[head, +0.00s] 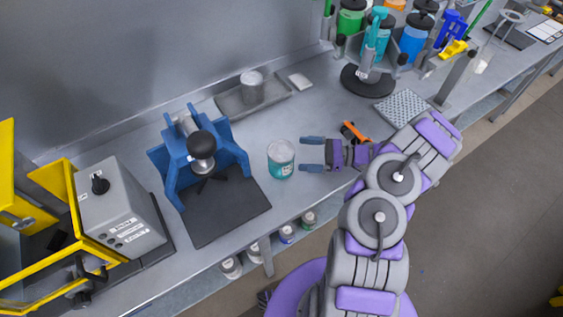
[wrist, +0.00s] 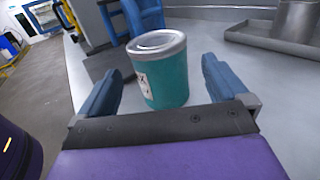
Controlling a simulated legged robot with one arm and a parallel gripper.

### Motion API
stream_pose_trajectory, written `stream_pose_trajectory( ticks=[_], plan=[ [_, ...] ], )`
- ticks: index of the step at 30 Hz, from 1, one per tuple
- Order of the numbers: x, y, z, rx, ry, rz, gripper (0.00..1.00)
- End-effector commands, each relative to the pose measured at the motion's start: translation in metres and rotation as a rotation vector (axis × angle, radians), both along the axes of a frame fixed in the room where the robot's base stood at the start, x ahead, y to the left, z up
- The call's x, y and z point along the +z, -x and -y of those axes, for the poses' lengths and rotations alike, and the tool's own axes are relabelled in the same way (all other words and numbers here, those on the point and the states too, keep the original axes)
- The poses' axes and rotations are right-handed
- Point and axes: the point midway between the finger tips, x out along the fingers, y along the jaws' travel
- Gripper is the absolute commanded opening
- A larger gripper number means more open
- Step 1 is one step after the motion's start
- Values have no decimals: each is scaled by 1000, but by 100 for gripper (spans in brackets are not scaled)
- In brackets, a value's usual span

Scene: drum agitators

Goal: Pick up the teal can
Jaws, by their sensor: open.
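The teal can (head: 281,160) stands upright on the grey bench, with a silver lid and a pale label. In the wrist view the can (wrist: 167,80) is just ahead of my gripper, centred between the fingers. My gripper (head: 310,154) is to the right of the can in the head view, with its fingers pointing left at it. In the wrist view my gripper (wrist: 160,82) has its two blue fingers spread wide with nothing held. The fingertips look close to the can; I cannot tell whether they reach around it.
A blue press (head: 202,155) on a black mat (head: 225,208) stands left of the can. A metal tray (head: 228,102) holding a grey can (head: 252,88) lies behind. An orange tool (head: 353,133) lies beside my gripper. The bench's front edge is close to the can.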

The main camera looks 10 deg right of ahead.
Motion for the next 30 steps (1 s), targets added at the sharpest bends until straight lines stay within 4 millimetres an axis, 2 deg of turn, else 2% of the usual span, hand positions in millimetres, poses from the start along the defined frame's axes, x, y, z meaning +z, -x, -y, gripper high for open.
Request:
stream_pose_trajectory(
  ticks=[3, 11, 21, 30],
  plan=[
    [0, -6, -19, 2, -3, 1, 100],
    [-1, -11, -36, 0, -1, -1, 100],
    [-6, -23, -78, 3, -1, 0, 100],
    [-6, -25, -83, 0, -1, 0, 100]
  ],
)
